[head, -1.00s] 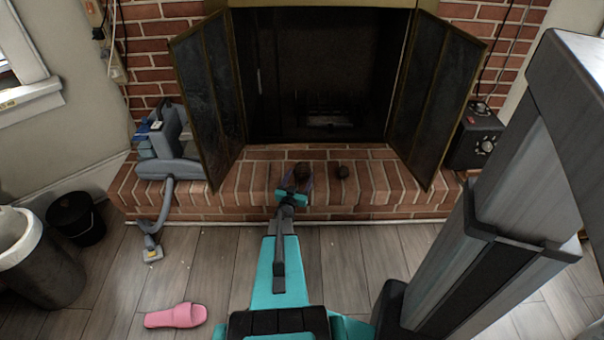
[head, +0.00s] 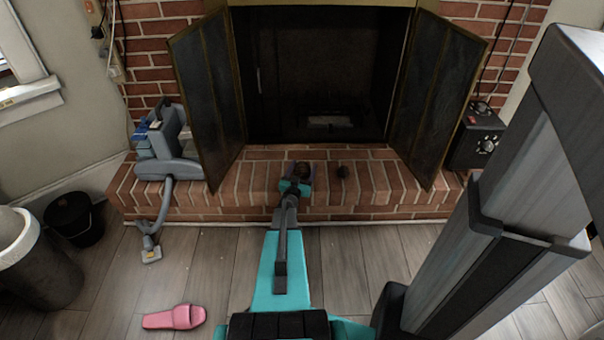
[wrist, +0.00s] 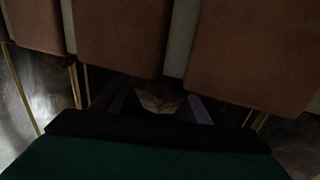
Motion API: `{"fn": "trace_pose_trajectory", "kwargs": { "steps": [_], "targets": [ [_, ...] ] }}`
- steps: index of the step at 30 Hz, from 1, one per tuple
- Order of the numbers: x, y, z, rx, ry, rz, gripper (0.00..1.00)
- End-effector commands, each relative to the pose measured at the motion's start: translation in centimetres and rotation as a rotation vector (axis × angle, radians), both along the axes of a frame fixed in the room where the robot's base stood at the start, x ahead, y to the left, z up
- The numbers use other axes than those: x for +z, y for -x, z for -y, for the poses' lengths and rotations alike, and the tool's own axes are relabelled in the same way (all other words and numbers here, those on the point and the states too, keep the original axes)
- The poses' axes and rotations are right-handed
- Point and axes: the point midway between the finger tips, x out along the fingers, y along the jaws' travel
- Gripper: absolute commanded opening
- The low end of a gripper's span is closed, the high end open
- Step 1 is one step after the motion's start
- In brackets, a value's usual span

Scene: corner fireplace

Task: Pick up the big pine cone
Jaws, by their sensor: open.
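The big pine cone (head: 302,171) is a dark brown lump on the brick hearth, in front of the fireplace opening. A smaller dark cone-like lump (head: 343,171) lies to its right. My gripper (head: 301,174) is open at the big cone, with its fingers reaching along the cone's sides. In the wrist view, the big pine cone (wrist: 160,102) shows as a dim brown shape between the two spread fingers of my gripper (wrist: 160,108). Its lower part is hidden by the gripper body. I cannot tell whether the fingers touch it.
The brick hearth (head: 390,188) has free room right of the small lump. Open fireplace doors stand left (head: 210,95) and right (head: 438,105). A grey vacuum-like machine (head: 168,155) stands left and a dark box (head: 474,140) right. A pink slipper (head: 174,317) lies on the floor.

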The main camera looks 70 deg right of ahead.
Motion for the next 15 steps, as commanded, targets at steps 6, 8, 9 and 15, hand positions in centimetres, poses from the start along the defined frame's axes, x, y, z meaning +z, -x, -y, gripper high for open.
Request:
{"fn": "trace_pose_trajectory", "kwargs": {
  "steps": [6, 8, 9, 15],
  "targets": [
    [-0.02, -0.03, -0.03, 0.000, 0.000, 0.000, 0.67],
    [-0.02, -0.03, -0.03, 0.000, 0.000, 0.000, 0.67],
    [-0.02, -0.03, -0.04, 0.000, 0.000, 0.000, 0.64],
    [-0.03, -0.05, -0.04, 0.001, 0.000, 0.000, 0.30]
  ]
}}
